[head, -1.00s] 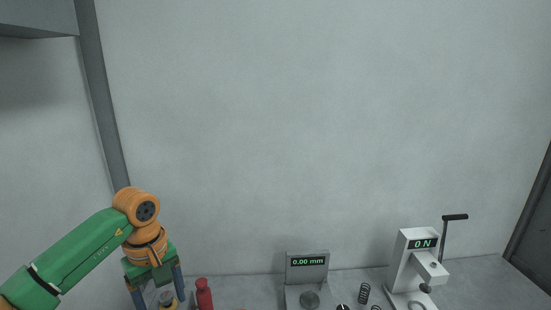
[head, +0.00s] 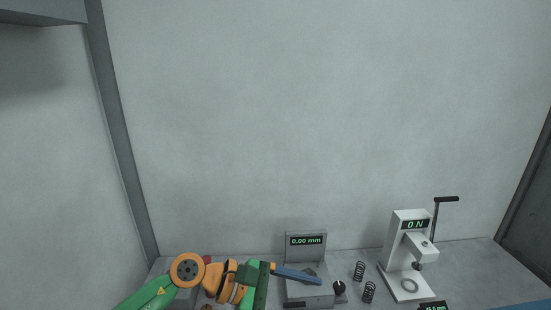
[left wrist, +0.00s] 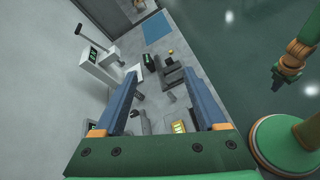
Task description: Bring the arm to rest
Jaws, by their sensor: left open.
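My left arm reaches in from the lower left of the head view, and its gripper (head: 318,281) points right, in front of the grey gauge with the 0.00 mm display (head: 306,241). One blue finger shows clearly there and overlaps the gauge's lower part. In the left wrist view the two blue fingers of the left gripper (left wrist: 160,76) stand wide apart with nothing held between them. Green and orange arm parts (left wrist: 297,50) show at the right of that view.
A white press (head: 396,246) with a 0 N display and black lever stands right of the gauge. Two dark springs (head: 359,270) (head: 368,292) lie between them. A red object (head: 207,259) is partly hidden behind my arm. A blue mat (left wrist: 155,27) lies farther along.

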